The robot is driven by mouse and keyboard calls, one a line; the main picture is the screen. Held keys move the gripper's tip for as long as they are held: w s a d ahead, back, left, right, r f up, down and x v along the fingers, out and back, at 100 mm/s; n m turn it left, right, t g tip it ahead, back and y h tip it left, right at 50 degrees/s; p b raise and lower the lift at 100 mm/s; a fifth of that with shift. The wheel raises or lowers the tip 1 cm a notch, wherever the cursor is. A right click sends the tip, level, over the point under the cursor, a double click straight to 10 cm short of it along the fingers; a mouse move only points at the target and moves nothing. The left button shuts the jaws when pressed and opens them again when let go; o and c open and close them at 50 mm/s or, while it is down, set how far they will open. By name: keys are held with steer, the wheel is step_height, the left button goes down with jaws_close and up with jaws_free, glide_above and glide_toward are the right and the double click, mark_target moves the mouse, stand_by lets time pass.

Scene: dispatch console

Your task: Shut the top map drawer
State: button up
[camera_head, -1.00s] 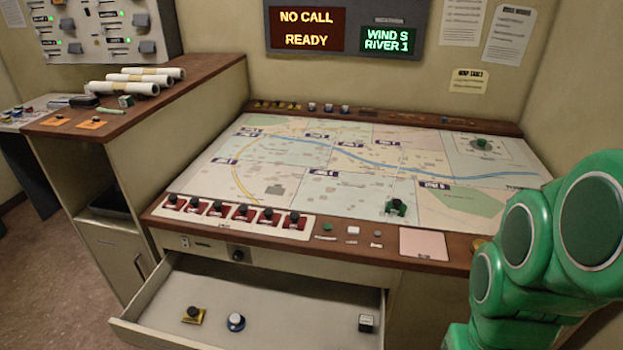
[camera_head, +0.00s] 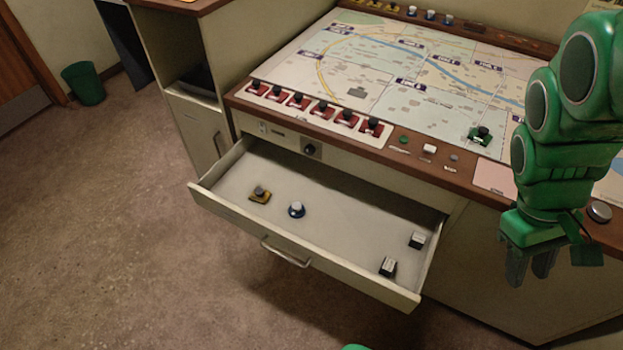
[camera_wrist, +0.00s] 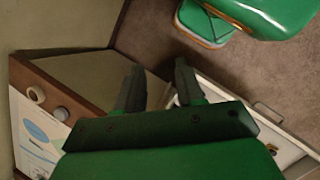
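The top map drawer (camera_head: 330,261) is pulled out from under the map table in the head view, with a bar handle (camera_head: 285,252) on its front. Part of the drawer (camera_wrist: 292,146) shows at the right of the wrist view.
The map table (camera_head: 415,158) has a row of red switches (camera_head: 322,111) along its front edge, above the drawer. A cabinet (camera_head: 187,80) with an open shelf stands to the left. A green bin (camera_head: 84,84) is farther left.

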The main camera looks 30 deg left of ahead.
steer(key=w+a+f+n+t+h, duration=0.1)
steer(key=w+a+f+n+h, duration=0.45)
steer(key=w+a+n, duration=0.45)
steer(key=n+t+h, duration=0.1)
steer(key=n+t, duration=1)
steer(key=n, duration=1)
glide_above(282, 257)
steer(key=w+d, duration=0.2)
steer(key=d, duration=0.2)
step_height(282, 257, down, 25)
steer(key=s+a+f+n+t+y, duration=0.45)
steer(key=s+a+f+n, duration=0.25)
steer(key=s+f+n, duration=0.45)
steer(key=shift+a+f+x, duration=0.1)
steer(key=shift+a+x, duration=0.05)
steer(key=shift+x, duration=1.4)
steer(key=shift+a+f+x, duration=0.15)
steer(key=shift+x, duration=1.4)
steer(key=shift+a+f+x, duration=0.1)
steer(key=shift+a+x, duration=0.05)
steer(key=shift+x, duration=1.4)
steer(key=shift+w, duration=0.1)
jaws_close()
